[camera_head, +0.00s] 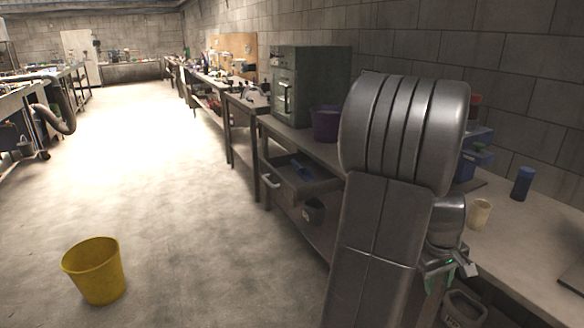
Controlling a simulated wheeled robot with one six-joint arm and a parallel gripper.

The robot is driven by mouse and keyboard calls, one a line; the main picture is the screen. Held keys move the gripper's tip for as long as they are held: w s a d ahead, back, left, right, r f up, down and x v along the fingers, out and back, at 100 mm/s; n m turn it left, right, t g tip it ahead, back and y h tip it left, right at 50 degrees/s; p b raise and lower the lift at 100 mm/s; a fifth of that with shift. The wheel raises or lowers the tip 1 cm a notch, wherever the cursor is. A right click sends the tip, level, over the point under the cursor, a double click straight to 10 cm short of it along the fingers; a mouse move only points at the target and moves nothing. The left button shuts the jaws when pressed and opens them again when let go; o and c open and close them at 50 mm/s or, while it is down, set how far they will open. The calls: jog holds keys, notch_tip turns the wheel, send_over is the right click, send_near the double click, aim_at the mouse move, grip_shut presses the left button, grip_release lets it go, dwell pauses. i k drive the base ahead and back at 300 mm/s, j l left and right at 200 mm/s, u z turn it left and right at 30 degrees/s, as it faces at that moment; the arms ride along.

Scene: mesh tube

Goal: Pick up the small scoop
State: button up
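I cannot make out the small scoop for certain. A small blue item (300,170) lies in the open drawer (310,186) under the bench, left of my arm; it is too small to tell what it is. My arm fills the right middle of the view. What looks like part of my gripper (450,270) shows low behind the arm link, with green and pale metal bits near it. Its fingers are mostly hidden, so I cannot see whether they are open or hold anything.
The workbench (535,240) runs along the right wall. On it are a purple bucket (326,123), a green cabinet (310,85), a beige cup (479,214) and a dark blue cylinder (522,183). A yellow bucket (94,270) stands on the floor at left. The aisle is clear.

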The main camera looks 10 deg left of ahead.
aim_at(305, 173)
jog(key=i+j+u, duration=0.1)
jog(key=i+j, duration=0.25)
jog(key=i, duration=0.2)
jog(key=i+j+u, duration=0.1)
jog(key=i+j, duration=0.15)
jog(key=i, duration=0.3)
jog(key=i+j+u, duration=0.1)
jog(key=i+j, duration=0.15)
jog(key=i, duration=0.3)
jog(key=i+j, duration=0.2)
jog(key=i, duration=0.4)
jog(key=i+j+u, duration=0.15)
jog(key=i, duration=0.4)
